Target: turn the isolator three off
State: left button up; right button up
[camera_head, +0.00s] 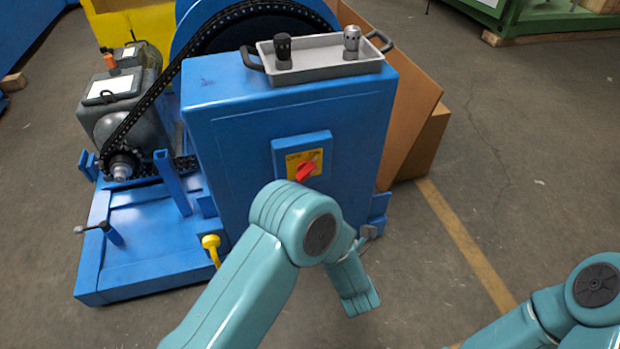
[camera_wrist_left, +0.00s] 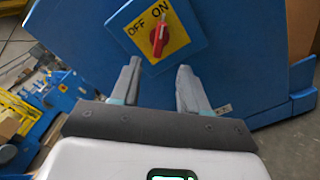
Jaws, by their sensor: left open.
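The isolator is a red rotary handle (camera_head: 305,172) on a yellow plate (camera_head: 293,160), fixed to a blue box on the front of the blue cabinet (camera_head: 230,140). In the left wrist view the red handle (camera_wrist_left: 158,38) points up toward the word ON; OFF is to its left. My left gripper (camera_wrist_left: 158,68) is open and empty. Its two fingers are apart just below the plate in that view, with the handle above and between the tips, not gripped. In the head view my left arm hides the gripper's fingers. My right gripper is out of view.
A grey tray (camera_head: 330,72) with two knobbed pieces stands on the cabinet. A motor (camera_head: 125,105) with a chain and a blue base (camera_head: 140,265) are at left. A yellow-headed part (camera_head: 210,242) is near the cabinet's foot. Floor at right is clear.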

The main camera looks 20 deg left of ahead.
aim_at(310, 174)
pick_arm(q)
jog(key=b+x, duration=0.1)
jog(key=x, duration=1.2)
jog(key=shift+s, duration=0.1)
jog(key=shift+b, duration=0.3)
grip_shut()
